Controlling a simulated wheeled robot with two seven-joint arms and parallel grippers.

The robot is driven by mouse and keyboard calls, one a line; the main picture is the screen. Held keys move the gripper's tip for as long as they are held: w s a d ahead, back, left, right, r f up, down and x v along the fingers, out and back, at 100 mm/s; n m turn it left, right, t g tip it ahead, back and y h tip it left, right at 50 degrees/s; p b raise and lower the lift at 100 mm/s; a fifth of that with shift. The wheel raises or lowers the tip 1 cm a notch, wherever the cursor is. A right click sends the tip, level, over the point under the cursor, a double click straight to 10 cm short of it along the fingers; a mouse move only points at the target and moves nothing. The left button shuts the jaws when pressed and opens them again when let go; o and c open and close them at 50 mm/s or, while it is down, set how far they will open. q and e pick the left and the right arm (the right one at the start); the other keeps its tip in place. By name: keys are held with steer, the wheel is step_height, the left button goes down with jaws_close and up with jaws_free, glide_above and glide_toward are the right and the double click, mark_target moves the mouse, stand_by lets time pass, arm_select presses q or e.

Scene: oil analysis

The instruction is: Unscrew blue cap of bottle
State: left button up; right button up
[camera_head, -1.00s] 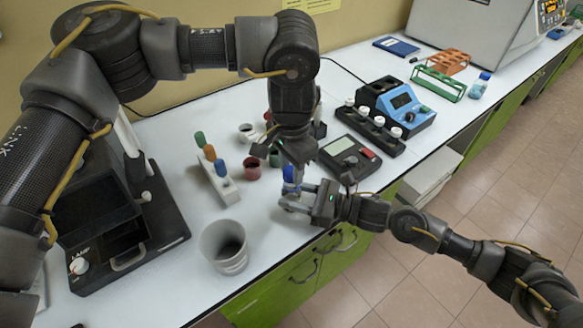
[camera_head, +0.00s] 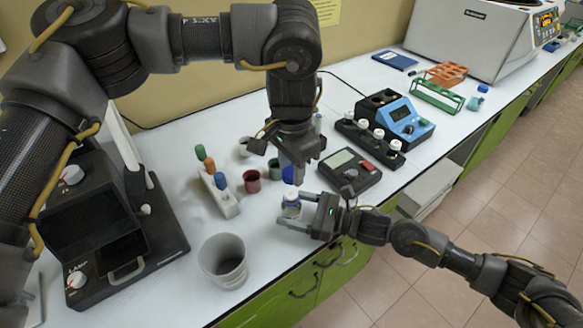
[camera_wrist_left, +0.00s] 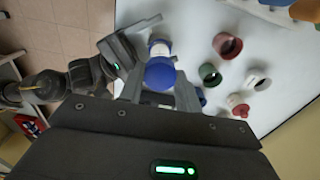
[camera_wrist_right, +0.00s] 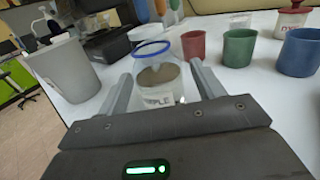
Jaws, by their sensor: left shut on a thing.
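The blue cap (camera_head: 289,174) is held between the fingers of my left gripper (camera_head: 291,166), above the bottle. It also shows in the left wrist view (camera_wrist_left: 160,75). The small clear bottle (camera_head: 291,205) stands upright on the table, apart from the cap. In the right wrist view the bottle (camera_wrist_right: 158,85) has a bare blue-rimmed mouth, a label and greyish contents. My right gripper (camera_head: 296,212) is open around it, one finger on each side, with a gap visible at the right finger.
A grey beaker (camera_head: 223,262) stands front left. A rack with colored-topped tubes (camera_head: 222,198), a red cup (camera_head: 251,182) and a green cup (camera_head: 275,169) are close behind. A scale-like device (camera_head: 349,170) lies to the right. The table's front edge is near.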

mark_target(291, 183)
arm_select(q)
step_height(291, 183, down, 4)
steer(key=b, duration=0.4)
steer(key=shift+f, duration=0.1)
arm_select(e)
steer(key=v, duration=1)
steer(key=shift+s+d+f, duration=0.1)
steer(key=shift+d+f, duration=0.05)
steer(key=shift+d, duration=0.2)
arm_select(q)
steer(key=shift+f, duration=0.1)
arm_select(e)
steer(key=shift+s+d, duration=0.2)
steer(key=shift+d, duration=0.4)
